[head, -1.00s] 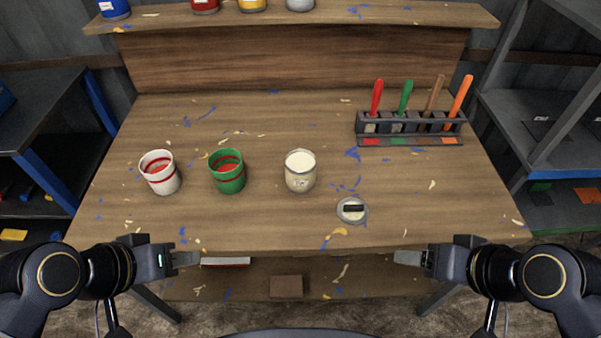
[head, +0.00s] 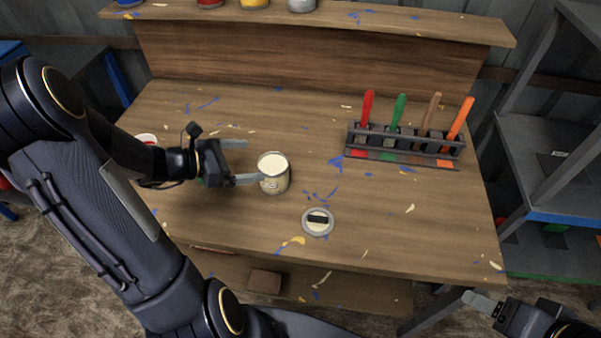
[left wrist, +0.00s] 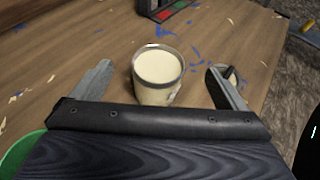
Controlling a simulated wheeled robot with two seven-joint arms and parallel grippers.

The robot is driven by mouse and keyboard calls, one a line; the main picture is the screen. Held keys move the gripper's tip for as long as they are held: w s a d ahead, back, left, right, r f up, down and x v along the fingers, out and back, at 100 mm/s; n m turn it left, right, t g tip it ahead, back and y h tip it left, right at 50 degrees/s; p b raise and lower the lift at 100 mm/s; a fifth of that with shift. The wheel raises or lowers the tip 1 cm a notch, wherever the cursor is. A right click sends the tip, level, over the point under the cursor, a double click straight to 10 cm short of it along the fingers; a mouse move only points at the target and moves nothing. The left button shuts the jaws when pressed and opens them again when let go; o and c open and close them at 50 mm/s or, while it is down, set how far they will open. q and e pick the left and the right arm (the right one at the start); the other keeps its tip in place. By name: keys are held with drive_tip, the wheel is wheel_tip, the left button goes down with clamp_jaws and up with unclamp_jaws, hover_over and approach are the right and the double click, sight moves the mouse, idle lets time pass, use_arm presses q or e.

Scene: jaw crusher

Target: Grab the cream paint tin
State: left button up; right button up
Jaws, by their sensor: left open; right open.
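The cream paint tin (head: 274,178) stands upright on the workbench, open at the top with pale cream paint inside. My left gripper (head: 254,162) is open and empty just left of it, fingers pointing toward the tin. The nearer finger's tip overlaps the tin's left edge in the head view; I cannot tell whether it touches. In the left wrist view the tin (left wrist: 157,85) lies straight ahead, framed by the two fingers of the left gripper (left wrist: 158,68). My right gripper (head: 485,301) is at the lower right, off the bench, partly cut off and far from the tin.
A white tin (head: 147,138) is mostly hidden behind my left arm. A green tin (left wrist: 22,153) is close beside the left gripper. A small round dish (head: 318,222) lies in front of the cream tin. A tool rack (head: 405,145) stands back right. The bench's right front is clear.

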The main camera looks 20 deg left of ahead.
sight(274, 177)
use_arm(q)
wheel_tip(274, 177, down, 8)
drive_tip(key=shift+a+r+b, duration=0.1)
drive_tip(key=shift+b, duration=0.35)
drive_tip(key=x, duration=0.7)
drive_tip(key=shift+w, duration=0.2)
drive_tip(key=c, duration=1.4)
